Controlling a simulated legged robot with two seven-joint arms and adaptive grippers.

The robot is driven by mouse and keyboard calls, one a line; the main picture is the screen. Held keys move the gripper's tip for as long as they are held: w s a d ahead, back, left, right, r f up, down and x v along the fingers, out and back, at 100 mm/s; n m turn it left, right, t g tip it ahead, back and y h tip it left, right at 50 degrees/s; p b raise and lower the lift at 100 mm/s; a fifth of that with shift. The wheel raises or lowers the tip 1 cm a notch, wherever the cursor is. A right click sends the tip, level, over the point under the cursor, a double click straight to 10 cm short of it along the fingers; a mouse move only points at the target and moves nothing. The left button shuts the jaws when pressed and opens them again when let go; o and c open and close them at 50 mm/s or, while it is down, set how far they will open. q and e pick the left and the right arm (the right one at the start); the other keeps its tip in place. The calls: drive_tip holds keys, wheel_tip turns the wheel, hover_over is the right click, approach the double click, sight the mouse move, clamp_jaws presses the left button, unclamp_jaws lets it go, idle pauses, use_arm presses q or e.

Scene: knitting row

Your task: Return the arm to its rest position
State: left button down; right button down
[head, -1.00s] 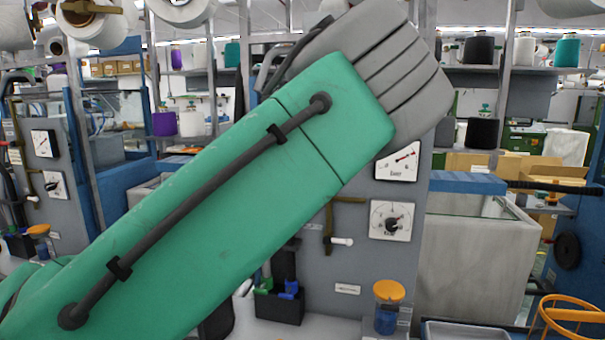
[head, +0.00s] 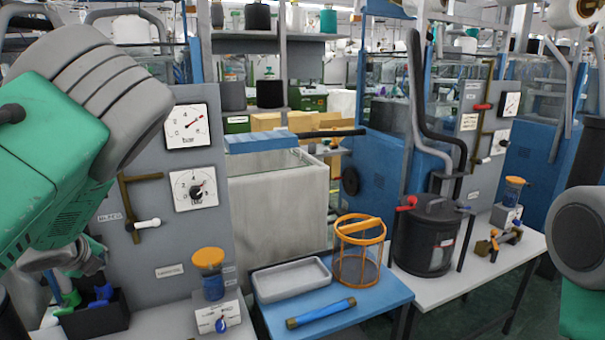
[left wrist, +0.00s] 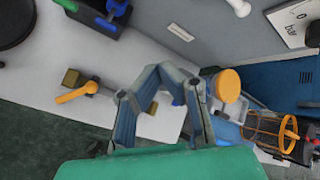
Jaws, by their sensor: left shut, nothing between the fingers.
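My left arm, green with a ribbed grey joint, comes in from the left of the head view and covers part of the grey gauge panel (head: 150,255). My left gripper (left wrist: 166,78) shows in the left wrist view with its blue-grey fingers shut and empty. Below it in that view are the white bench top and, beside the fingers, an orange-capped jar (left wrist: 227,86). I cannot tell whether it touches anything. Part of my right arm shows at the right edge of the head view; its gripper is out of view.
A blue table holds a grey tray (head: 292,279), an orange wire basket (head: 360,265) and a blue tube (head: 320,313). A black lidded pot (head: 428,245) stands on a white bench to the right. A black bin (head: 95,318) with blue and green handles sits at the lower left.

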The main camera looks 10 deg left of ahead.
use_arm(q)
drive_tip(key=s+d+f+n+g+h+b, duration=0.1)
drive_tip(key=s+d+f+n, duration=0.2)
drive_tip(key=s+f, duration=0.3)
drive_tip(key=s+d+f+n+g+b, duration=0.1)
drive_tip(key=s+d+f+n, duration=0.25)
drive_tip(key=f, duration=0.45)
drive_tip(key=s+d+f+n+g+h+b, duration=0.1)
drive_tip(key=s+d+f+n, duration=0.25)
drive_tip(key=f, duration=0.45)
drive_tip(key=s+d+f+n+g+b, duration=0.1)
drive_tip(key=s+d+f+n, duration=0.2)
drive_tip(key=s, duration=0.4)
drive_tip(key=s+d+f+n+g+h+b, duration=0.1)
drive_tip(key=s+d+f+n+g, duration=0.1)
drive_tip(key=s+d, duration=0.4)
drive_tip(key=s+d+f+n+g+b, duration=0.1)
drive_tip(key=s+d+f+n, duration=0.3)
drive_tip(key=s, duration=0.4)
drive_tip(key=shift+d+n+g+h, duration=0.3)
drive_tip(key=shift+d+n, duration=0.25)
drive_tip(key=shift+n, duration=0.15)
